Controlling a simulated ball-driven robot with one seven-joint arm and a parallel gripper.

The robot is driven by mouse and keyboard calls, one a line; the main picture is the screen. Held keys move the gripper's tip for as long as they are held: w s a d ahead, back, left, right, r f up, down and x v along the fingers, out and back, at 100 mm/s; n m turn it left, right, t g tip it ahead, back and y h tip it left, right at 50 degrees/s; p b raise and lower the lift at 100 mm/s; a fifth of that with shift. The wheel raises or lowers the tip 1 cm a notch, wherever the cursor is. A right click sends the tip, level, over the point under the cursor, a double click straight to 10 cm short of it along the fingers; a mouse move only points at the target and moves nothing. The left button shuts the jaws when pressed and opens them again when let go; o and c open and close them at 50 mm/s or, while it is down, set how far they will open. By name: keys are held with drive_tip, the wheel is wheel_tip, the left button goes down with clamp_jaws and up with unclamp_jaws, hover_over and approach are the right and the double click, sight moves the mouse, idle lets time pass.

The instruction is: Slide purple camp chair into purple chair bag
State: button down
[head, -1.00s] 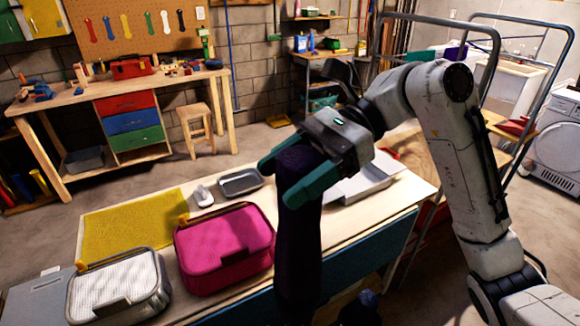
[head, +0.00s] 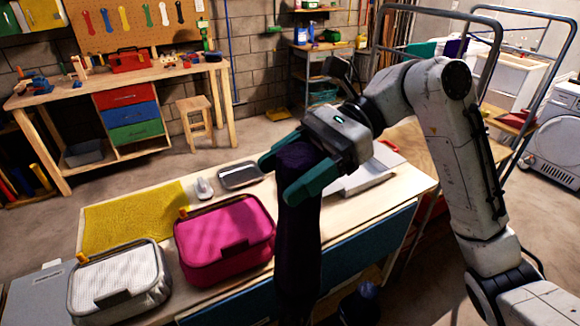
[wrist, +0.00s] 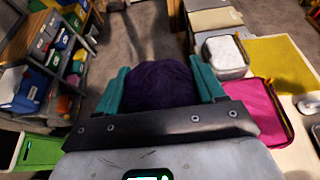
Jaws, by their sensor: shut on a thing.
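My gripper (head: 296,180), with teal fingers, is shut on the upper end of a long, dark purple bundle (head: 298,235), which looks like the folded purple camp chair. The bundle hangs upright in front of the table's near edge, and its lower end is dark and hard to make out. In the wrist view its rounded, wrinkled purple top (wrist: 160,84) fills the space between the fingers (wrist: 160,88). I cannot make out the purple chair bag for certain; a dark bluish thing (head: 360,303) low by the table is too dark to tell.
The table (head: 340,210) holds a pink case (head: 225,235), a white-topped case (head: 118,280), a yellow mat (head: 135,217) and a grey tray (head: 240,175). A workbench (head: 60,105) and a stool (head: 194,122) stand behind. Shelves with bins (wrist: 55,65) stand left in the wrist view.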

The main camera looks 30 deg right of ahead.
sight(282, 207)
drive_tip(key=shift+f, duration=0.25)
drive_tip(key=shift+f+b, duration=0.3)
drive_tip(key=shift+f, duration=2.35)
drive_tip(key=shift+r, duration=0.15)
